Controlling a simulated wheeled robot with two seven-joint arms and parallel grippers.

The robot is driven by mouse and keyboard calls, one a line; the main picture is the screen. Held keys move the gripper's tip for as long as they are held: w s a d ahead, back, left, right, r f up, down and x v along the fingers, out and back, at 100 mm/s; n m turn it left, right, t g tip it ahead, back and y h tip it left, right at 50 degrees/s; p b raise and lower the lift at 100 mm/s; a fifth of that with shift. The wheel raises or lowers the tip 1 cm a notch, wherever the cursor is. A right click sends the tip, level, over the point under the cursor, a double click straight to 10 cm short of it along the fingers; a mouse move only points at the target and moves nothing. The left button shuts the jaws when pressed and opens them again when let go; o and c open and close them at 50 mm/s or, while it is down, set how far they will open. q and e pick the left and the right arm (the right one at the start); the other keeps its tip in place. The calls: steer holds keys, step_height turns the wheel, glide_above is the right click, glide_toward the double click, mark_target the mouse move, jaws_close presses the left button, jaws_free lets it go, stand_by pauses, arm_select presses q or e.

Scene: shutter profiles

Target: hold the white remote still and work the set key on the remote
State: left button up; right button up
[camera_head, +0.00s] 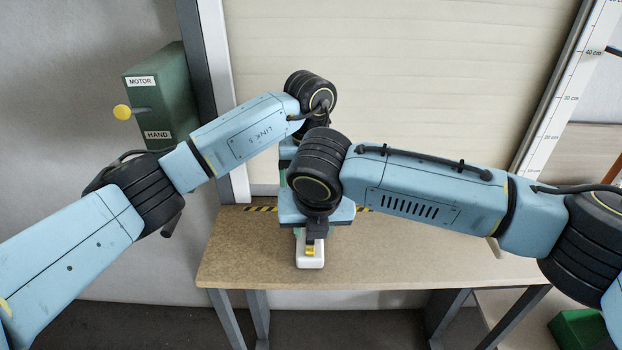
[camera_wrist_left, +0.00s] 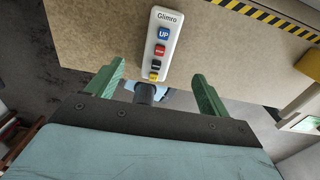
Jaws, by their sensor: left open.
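The white remote (camera_head: 310,262) lies on the table, its near end showing in the head view under my right gripper (camera_head: 311,240). In the left wrist view the remote (camera_wrist_left: 178,21) shows a blue UP key (camera_wrist_left: 164,33), a red key (camera_wrist_left: 160,50), a small dark key (camera_wrist_left: 155,65) and a yellow key (camera_wrist_left: 153,76). No set label is readable. My left gripper (camera_wrist_left: 157,70) is open, its green fingers on either side of the remote's lower part, apart from it in the picture. A dark rounded part shows at the remote's lower end. My right gripper's jaws are too small and covered to judge.
The table (camera_head: 400,250) is largely clear right of the remote. Hazard tape (camera_wrist_left: 270,18) runs along its back edge below the shutter (camera_head: 400,70). A green MOTOR/HAND box (camera_head: 160,105) with a yellow knob is on the left wall. My two arms pass close together above the remote.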

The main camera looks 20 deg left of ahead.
mark_target(310, 251)
arm_select(q)
step_height(310, 251, down, 13)
steer(key=shift+r, duration=0.2)
steer(key=shift+c, duration=0.4)
steer(key=c, duration=1)
steer(key=shift+c, duration=0.4)
arm_select(e)
steer(key=shift+c, duration=0.6)
jaws_close()
